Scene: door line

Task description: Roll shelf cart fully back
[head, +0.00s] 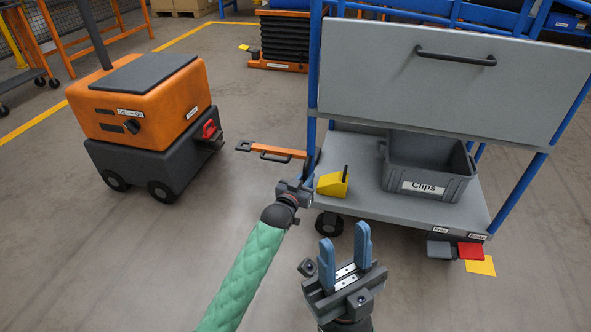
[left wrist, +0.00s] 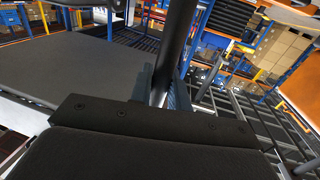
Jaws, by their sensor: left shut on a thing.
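The shelf cart (head: 345,200) stands at the right in the head view, with blue posts, a grey upper panel (head: 390,75) and a black handle (head: 455,58). My left gripper (head: 304,186) is at the cart's left post, near the lower deck. In the left wrist view it is shut on a dark round bar (left wrist: 178,45); its fingers are mostly hidden. I cannot tell for certain which part of the cart this bar is. My right gripper (head: 345,255) is open and empty, in front of the cart and apart from it.
The lower deck holds a grey Clips bin (head: 427,170) and a yellow wedge (head: 333,183). Grey and red pedals (head: 470,250) sit by a yellow floor square (head: 481,266). An orange tug (head: 140,105) stands left. An orange bar (head: 265,151) lies between. Floor at lower left is clear.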

